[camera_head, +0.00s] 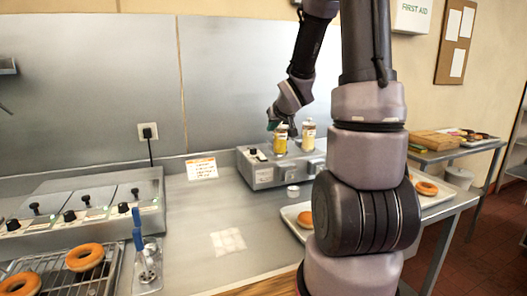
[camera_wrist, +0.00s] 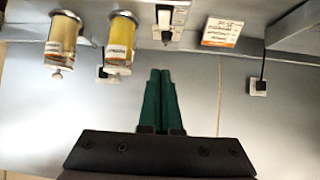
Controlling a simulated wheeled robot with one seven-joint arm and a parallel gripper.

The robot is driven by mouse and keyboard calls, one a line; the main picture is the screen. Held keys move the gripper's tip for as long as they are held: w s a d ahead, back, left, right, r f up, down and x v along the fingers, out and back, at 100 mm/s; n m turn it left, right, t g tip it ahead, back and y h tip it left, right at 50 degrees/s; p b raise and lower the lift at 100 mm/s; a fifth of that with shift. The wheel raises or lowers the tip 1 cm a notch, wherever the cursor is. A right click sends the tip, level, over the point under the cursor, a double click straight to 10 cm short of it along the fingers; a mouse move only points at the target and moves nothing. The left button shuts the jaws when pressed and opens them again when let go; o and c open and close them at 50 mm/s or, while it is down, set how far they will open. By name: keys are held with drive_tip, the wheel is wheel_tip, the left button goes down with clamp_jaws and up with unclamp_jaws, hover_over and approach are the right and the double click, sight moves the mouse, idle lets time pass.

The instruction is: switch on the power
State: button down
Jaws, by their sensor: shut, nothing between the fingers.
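The grey counter unit (camera_head: 262,172) stands against the back wall, with a black knob (camera_head: 262,155) and a small control (camera_head: 253,152) on its left end. In the wrist view, a pale panel with a dark control (camera_wrist: 176,15) and a dark knob (camera_wrist: 166,37) lies just beyond my fingertips. I cannot tell whether the power is on. My gripper (camera_wrist: 160,73) is shut and empty, its green fingers together, apart from the panel as far as I can see. In the head view, my gripper (camera_head: 274,127) is small, beside the yellow jar.
A notice card (camera_wrist: 222,32) leans at the wall. A plugged socket (camera_head: 148,131) is on the wall. A fryer (camera_head: 80,215) and a doughnut rack (camera_head: 70,275) are left.

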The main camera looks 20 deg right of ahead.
drive_tip(key=shift+w+d+f+n+y, duration=0.15)
drive_tip(key=shift+w+f, duration=0.25)
drive_tip(key=shift+f, duration=0.2)
drive_tip(key=shift+w+d+f+n+y, duration=0.1)
drive_tip(key=shift+w+f+n+y, duration=0.05)
drive_tip(key=shift+w+f, duration=0.35)
drive_tip(key=shift+a+f, duration=0.1)
hover_over(262, 157)
drive_tip(key=s, duration=0.1)
wheel_tip(262, 157, down, 5)
drive_tip(key=shift+s+f, duration=0.1)
drive_tip(key=f, duration=0.1)
drive_tip(key=w+f, duration=0.1)
drive_tip(key=f, duration=0.1)
drive_tip(key=shift+w+f, duration=0.25)
drive_tip(key=shift+f, duration=0.4)
